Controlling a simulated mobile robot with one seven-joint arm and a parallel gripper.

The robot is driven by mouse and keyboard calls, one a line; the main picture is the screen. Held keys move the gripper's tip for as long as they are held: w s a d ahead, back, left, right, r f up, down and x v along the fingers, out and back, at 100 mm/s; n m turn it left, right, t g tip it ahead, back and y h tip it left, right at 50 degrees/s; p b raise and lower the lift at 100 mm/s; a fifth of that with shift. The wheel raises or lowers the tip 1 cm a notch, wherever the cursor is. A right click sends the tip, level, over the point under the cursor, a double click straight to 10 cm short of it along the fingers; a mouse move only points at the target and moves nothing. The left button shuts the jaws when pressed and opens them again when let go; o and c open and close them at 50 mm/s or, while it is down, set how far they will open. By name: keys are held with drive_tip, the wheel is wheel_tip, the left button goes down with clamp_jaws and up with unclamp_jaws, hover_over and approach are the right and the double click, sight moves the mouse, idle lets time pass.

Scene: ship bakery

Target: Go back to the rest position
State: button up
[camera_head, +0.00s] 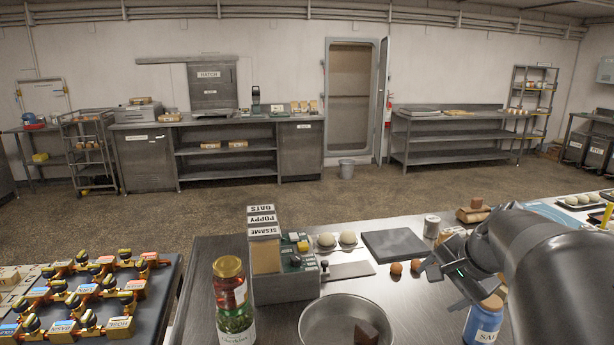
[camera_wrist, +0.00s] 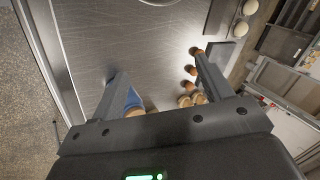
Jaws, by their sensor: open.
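My gripper (camera_head: 450,278) is over the right part of the steel worktop (camera_head: 385,290), its jaws apart and nothing visible between them. My arm reaches in from the right edge of the head view. In the wrist view my gripper (camera_wrist: 158,68) shows both fingers spread above the bare steel. A blue salt jar (camera_head: 484,322) stands close below and right of my gripper in the head view, partly covered by my arm. Small brown balls (camera_head: 396,268) lie on the worktop just left of my gripper.
A metal bowl (camera_head: 346,308), a red-green jar (camera_head: 233,305) and a grey bin of labelled boxes (camera_head: 283,288) stand on the worktop. A dark slab (camera_head: 395,244) and pale dough balls (camera_head: 348,238) lie farther back. The floor (camera_head: 170,213) beyond is clear.

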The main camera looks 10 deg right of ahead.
drive_tip(key=s+a+f+n, duration=0.1)
drive_tip(key=s+a+n, duration=0.4)
drive_tip(key=a, duration=0.5)
drive_tip(key=s+a+f+n, duration=0.1)
drive_tip(key=s+a+n, duration=0.5)
drive_tip(key=a, duration=0.5)
drive_tip(key=shift+s+a+f+n+g+h, duration=0.15)
drive_tip(key=shift+s+f+n+g+h, duration=0.2)
drive_tip(key=shift+n, duration=0.85)
